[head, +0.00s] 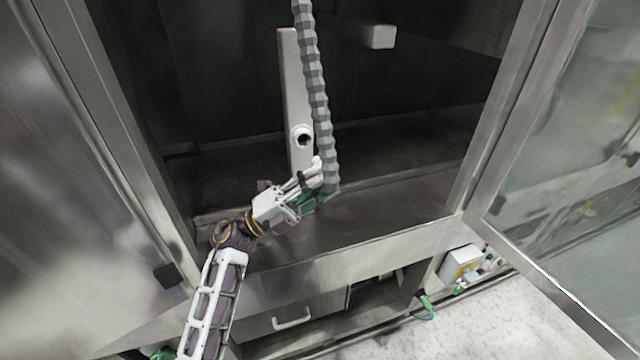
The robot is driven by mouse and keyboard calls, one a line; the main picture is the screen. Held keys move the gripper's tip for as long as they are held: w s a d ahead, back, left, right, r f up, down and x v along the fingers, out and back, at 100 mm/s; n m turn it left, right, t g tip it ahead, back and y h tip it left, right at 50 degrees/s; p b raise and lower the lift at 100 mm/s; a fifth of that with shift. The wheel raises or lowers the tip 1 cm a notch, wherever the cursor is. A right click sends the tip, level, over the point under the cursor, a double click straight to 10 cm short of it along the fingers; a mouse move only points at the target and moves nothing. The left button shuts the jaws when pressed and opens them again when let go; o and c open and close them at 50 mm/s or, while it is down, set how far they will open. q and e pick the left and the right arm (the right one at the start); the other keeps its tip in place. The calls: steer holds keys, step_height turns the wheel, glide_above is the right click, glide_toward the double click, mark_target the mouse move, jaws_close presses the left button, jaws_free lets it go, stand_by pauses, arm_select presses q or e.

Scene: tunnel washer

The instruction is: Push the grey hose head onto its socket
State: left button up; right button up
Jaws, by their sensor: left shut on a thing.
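A grey ribbed hose (316,90) hangs from the top of the head view down into the open washer chamber. At its lower end is a hose head with green parts (312,200), partly hidden by my left gripper. My left gripper (318,178) is shut on the hose head, at the hose's lower end. A socket, seen as a round dark-centred port (302,136), sits low on a pale upright bar (292,80) just left of the hose. The hose head is below the port and apart from it. My right gripper is not in view.
The chamber has steel side frames and a front sill (340,245). A glass door (570,180) stands open at the right. A pale block (378,37) juts out at the upper back. A drawer with a white handle (291,319) is below the sill.

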arm_select(q)
steer(key=shift+w+a, duration=0.2)
steer(key=shift+w, duration=0.25)
steer(key=shift+w+a+b, duration=0.25)
steer(key=shift+w+b, duration=0.15)
steer(key=shift+w, duration=0.45)
steer(key=shift+w+a, duration=0.15)
steer(key=shift+w, duration=0.3)
steer(key=shift+w+a+b, duration=0.3)
steer(key=shift+w+b, duration=0.15)
steer(key=shift+w, duration=0.5)
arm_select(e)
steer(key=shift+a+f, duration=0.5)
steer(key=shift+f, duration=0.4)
arm_select(q)
steer(key=shift+w, duration=0.25)
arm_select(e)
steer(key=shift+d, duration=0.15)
arm_select(q)
steer(key=shift+w+a+b, duration=0.3)
steer(key=shift+w+a, duration=0.05)
steer(key=shift+w, duration=0.45)
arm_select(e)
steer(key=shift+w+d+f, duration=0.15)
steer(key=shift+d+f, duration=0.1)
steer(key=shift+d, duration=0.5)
